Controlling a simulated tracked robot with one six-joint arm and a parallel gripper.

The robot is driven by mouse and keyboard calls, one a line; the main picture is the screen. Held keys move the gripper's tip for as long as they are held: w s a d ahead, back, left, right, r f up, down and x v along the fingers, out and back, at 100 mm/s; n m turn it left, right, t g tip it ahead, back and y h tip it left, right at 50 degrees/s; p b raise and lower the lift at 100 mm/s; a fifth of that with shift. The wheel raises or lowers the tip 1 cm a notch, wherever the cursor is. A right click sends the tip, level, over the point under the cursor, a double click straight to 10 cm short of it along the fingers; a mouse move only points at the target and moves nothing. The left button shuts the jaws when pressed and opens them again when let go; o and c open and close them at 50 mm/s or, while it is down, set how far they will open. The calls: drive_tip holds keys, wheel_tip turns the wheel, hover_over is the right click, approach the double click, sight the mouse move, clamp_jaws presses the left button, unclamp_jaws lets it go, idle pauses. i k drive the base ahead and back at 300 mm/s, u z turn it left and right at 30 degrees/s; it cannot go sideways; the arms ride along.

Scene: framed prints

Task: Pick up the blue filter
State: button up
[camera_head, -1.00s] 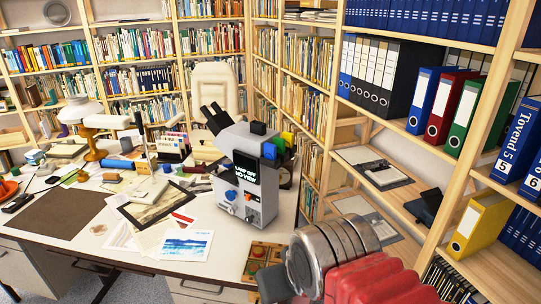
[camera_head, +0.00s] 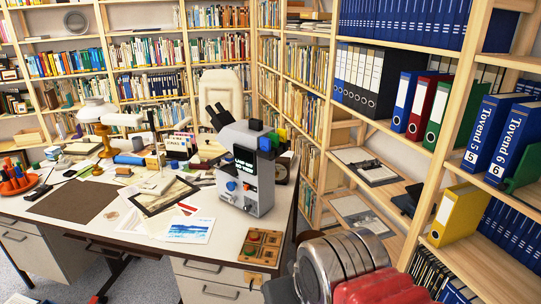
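The blue filter (camera_head: 265,144) looks like a small blue block on the upper right side of a grey microscope-like device (camera_head: 238,168). The device stands upright near the right end of the desk and has a dark screen with white lettering, too small to read surely. My red and grey arm fills the bottom right, in front of and below the device, apart from the filter in the picture. My gripper's fingers do not show.
The desk (camera_head: 60,203) is crowded with papers, books and a lamp left of the device. A wooden tray with coloured pieces (camera_head: 262,246) lies at the desk's front right corner. Shelves with binders (camera_head: 440,110) stand close on the right. Some floor shows at bottom left.

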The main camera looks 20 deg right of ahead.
sight(265, 143)
drive_tip(key=k, duration=0.85)
drive_tip(key=u, duration=0.45)
drive_tip(key=i, duration=1.3)
drive_tip(key=z, duration=0.35)
drive_tip(key=i, duration=0.7)
drive_tip(key=z, duration=0.45)
